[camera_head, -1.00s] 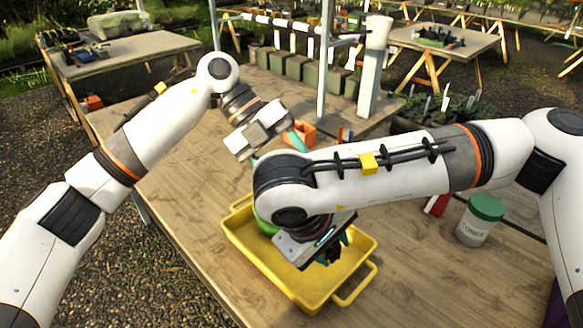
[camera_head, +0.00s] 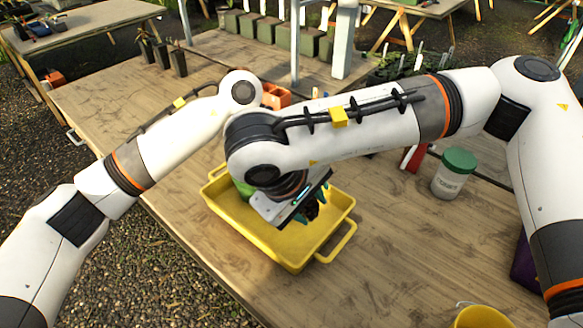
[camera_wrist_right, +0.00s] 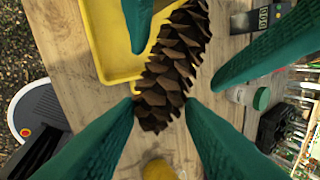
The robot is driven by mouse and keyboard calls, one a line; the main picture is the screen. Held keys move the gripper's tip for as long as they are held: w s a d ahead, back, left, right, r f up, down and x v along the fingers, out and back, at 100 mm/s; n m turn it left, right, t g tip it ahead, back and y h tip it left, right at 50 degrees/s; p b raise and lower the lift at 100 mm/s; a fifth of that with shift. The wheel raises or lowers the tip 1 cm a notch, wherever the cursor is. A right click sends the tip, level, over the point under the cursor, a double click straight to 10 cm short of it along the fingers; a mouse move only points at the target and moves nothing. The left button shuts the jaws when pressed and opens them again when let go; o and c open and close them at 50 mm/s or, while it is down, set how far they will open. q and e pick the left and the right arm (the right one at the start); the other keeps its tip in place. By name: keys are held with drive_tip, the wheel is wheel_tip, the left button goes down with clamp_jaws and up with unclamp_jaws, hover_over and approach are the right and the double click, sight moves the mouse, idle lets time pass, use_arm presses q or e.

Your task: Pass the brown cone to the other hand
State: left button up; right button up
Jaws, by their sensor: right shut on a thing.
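The brown cone (camera_wrist_right: 172,65) is a dark, scaly pine cone. In the head view it shows only as a dark patch (camera_head: 312,211) over the yellow tray. My right gripper (camera_wrist_right: 160,102) is shut on its lower part in the wrist view; it also shows in the head view (camera_head: 308,205). Two more teal fingers, of my left gripper (camera_wrist_right: 178,66), reach in from the top and upper right. They stand apart on both sides of the cone's upper part, with a gap on the right side. In the head view my left gripper is hidden behind my right arm.
The yellow tray (camera_head: 269,252) lies on the wooden table below my grippers. A white jar with a green lid (camera_head: 455,174) stands to the right, a yellow bucket (camera_head: 482,318) at the bottom edge. The front tabletop is mostly clear.

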use_arm(q)
drive_tip(key=shift+s+d+f, duration=0.1)
drive_tip(key=shift+f, duration=0.05)
drive_tip(key=c, duration=1)
drive_tip(key=shift+c, duration=0.3)
use_arm(e)
drive_tip(key=o, duration=1)
drive_tip(key=shift+o, duration=0.2)
